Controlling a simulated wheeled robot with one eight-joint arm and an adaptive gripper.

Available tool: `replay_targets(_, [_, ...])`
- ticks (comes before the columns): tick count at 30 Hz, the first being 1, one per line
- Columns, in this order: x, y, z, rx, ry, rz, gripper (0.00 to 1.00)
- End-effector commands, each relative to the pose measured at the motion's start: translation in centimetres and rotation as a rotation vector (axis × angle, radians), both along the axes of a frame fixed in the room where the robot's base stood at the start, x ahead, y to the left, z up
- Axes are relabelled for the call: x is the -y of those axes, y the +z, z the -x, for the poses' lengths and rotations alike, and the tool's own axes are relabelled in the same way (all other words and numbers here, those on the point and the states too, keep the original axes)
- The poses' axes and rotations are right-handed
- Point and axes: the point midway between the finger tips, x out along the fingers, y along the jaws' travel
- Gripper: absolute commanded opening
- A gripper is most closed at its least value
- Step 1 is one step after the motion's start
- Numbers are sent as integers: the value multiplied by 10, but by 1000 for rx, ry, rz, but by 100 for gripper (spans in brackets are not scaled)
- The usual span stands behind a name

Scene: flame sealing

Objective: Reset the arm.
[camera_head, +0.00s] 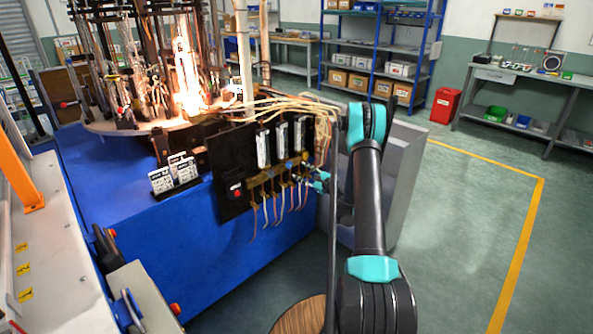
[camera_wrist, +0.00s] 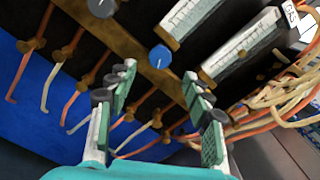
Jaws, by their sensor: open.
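My arm reaches up from the lower right in the head view, with its black and teal links in front of the blue machine. My gripper (camera_head: 316,180) is at the valve panel (camera_head: 230,200), mostly hidden behind my arm there. In the wrist view my gripper (camera_wrist: 157,90) is open, its two green-padded fingers spread apart with nothing between them but background. A blue knob (camera_wrist: 161,57) on the brass manifold (camera_wrist: 135,47) shows just beyond the fingertips, apart from them.
Flow meters (camera_head: 281,138) and orange hoses (camera_head: 290,105) crowd close around my gripper. A flame burns on the round turntable (camera_head: 130,125) of the blue machine (camera_head: 190,235). A round wooden stool top (camera_head: 300,316) is low beside my arm. Open floor (camera_head: 460,220) lies to the right.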

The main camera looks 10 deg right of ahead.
Motion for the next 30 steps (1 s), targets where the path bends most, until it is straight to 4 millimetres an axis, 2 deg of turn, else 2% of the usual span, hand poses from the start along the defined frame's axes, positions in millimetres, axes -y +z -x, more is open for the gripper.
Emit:
replay_targets(4, [4, 0, 6, 0, 1, 0, 51])
replay_targets(13, [4, 1, 7, 0, 2, 2, 51])
replay_targets(18, [-7, 15, 13, 7, 22, 85, 51])
replay_targets(23, [-30, 42, 34, 25, 80, 279, 51])
replay_targets(30, [-60, 77, 84, 62, 194, 604, 51])
